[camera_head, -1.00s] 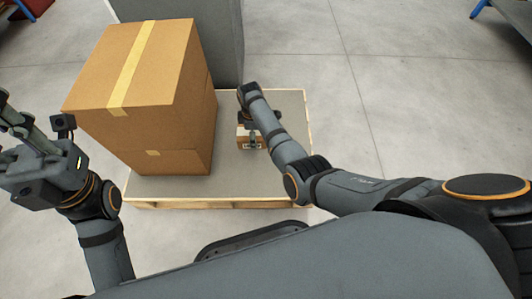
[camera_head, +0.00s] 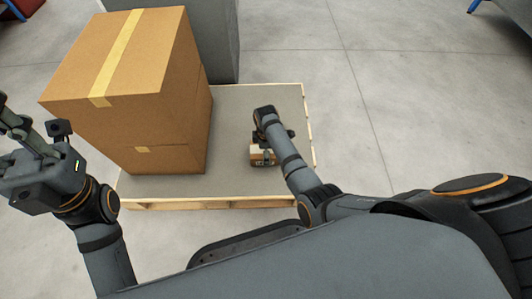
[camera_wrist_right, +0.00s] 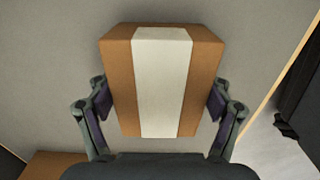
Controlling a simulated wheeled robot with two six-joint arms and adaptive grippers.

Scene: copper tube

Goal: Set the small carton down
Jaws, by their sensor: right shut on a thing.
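The small carton (camera_head: 262,157) is brown with a pale band. In the head view it is at the end of my right arm, over the right part of the pallet, partly hidden by the arm. In the right wrist view the carton (camera_wrist_right: 162,80) sits between the fingers of my right gripper (camera_wrist_right: 160,105), which press on its two sides. I cannot tell whether its underside touches the pallet top. My left gripper (camera_head: 22,150) is raised at the far left, away from the carton; its fingers are partly cut off by the picture edge.
A pallet (camera_head: 232,115) with a grey top and light wooden edges lies on the concrete floor. Large stacked brown boxes (camera_head: 150,110) fill its left part. A grey column (camera_head: 215,40) stands behind. The pallet top around the small carton is clear.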

